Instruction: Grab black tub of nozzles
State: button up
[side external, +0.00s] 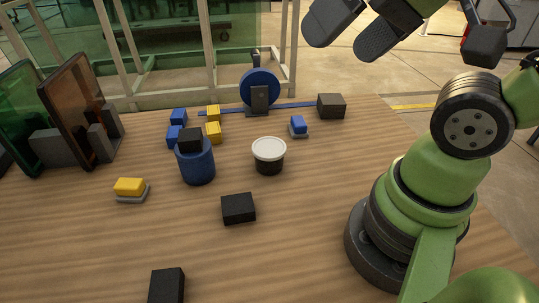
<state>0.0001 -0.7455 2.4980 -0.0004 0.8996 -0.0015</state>
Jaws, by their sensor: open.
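A round black tub with a white lid (268,156) stands upright on the wooden table near the middle of the side view. It matches the black tub; the lid hides any nozzles inside. My gripper (347,40) is at the top of the picture, high above the table and up and to the right of the tub. Its two dark finger pads are apart, with nothing between them. It does not touch the tub.
A blue cup (196,165) with a black block (189,139) at its top stands left of the tub. A black box (238,208) lies in front. A blue wheel on a stand (259,92) is behind. Yellow and blue blocks (213,132) sit behind left.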

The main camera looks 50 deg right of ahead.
jog(key=w+d+f+n+g, duration=0.1)
jog(key=w+d+f+g, duration=0.1)
jog(key=w, duration=0.4)
jog(key=n+g+h, duration=0.2)
jog(key=n+g, duration=0.2)
jog(key=g, duration=0.1)
send_over(269, 146)
notch_tip(269, 146, down, 21)
jog(key=shift+a+r, duration=0.15)
jog(key=shift+r, duration=0.05)
notch_tip(269, 146, down, 6)
jog(key=shift+s+r, duration=0.1)
jog(key=c, duration=0.8)
